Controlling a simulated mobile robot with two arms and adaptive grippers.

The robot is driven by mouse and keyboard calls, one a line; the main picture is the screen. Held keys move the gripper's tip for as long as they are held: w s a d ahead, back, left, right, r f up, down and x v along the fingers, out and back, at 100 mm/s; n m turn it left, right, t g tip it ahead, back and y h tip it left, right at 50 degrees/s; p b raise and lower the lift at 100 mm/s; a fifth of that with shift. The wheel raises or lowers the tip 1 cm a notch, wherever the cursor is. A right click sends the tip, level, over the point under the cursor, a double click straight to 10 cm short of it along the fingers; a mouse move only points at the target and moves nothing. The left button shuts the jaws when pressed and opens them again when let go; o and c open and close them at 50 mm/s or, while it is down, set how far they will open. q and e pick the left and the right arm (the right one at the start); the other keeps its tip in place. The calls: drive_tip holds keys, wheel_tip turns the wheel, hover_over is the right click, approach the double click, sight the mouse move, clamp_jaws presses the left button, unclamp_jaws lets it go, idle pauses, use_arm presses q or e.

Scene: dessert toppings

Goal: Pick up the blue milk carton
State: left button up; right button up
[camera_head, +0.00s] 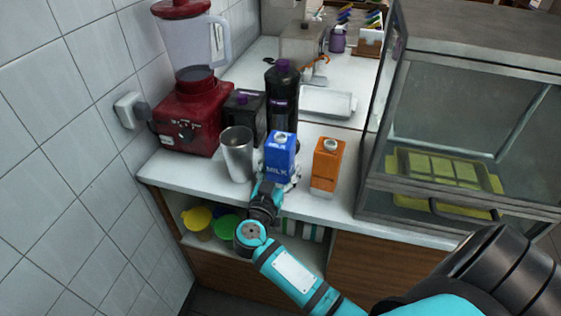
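The blue milk carton (280,153) stands upright by the front of the white counter, between a metal cup and an orange carton. It has a white cap and a MILK label. My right gripper (278,180) is at the carton's lower part, with its arm coming in from the lower right. Its fingers reach the left and right sides of the carton. Whether they press on it cannot be made out. The gripper hides the carton's base, so I cannot tell if it touches the counter. My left gripper is out of view.
The metal cup (237,155) is close on the left, the orange carton (327,166) close on the right. A dark bottle (282,103) and a black carton (246,112) stand behind. A red blender (189,112) is at left, a glass display case (470,130) at right.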

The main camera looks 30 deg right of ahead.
drive_tip(key=shift+w+d+f, duration=0.1)
drive_tip(key=c, duration=1)
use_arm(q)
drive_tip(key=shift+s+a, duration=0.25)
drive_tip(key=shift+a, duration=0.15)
use_arm(e)
drive_tip(key=shift+c, duration=0.2)
